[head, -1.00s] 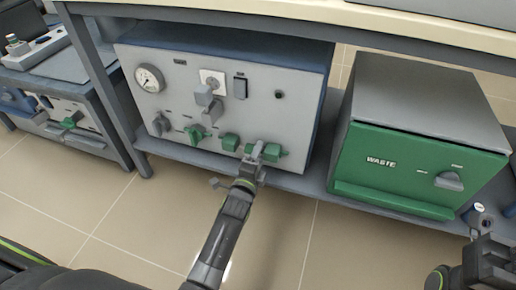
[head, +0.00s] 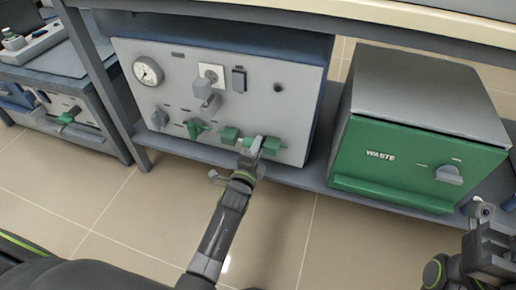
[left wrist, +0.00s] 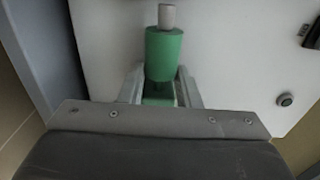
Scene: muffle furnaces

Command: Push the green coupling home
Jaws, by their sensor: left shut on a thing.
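The green coupling (head: 272,145) sits low on the right part of the grey front panel (head: 285,110). My left gripper (head: 256,147) is shut on it from the front. In the left wrist view the coupling is a green cylinder (left wrist: 164,55) with a grey stub at its far end, and the fingers (left wrist: 158,90) close around its lower part. Another green piece (head: 229,135) lies just left of the held coupling; I cannot tell whether they touch. My right gripper (head: 483,222) is at the lower right, away from the panel; its jaw opening is unclear.
The panel carries a gauge (head: 147,71), a green valve handle (head: 198,129) and grey knobs. A green-fronted waste box (head: 415,160) stands to the right on the same shelf. The bench top overhangs above. The tiled floor (head: 110,225) in front is clear.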

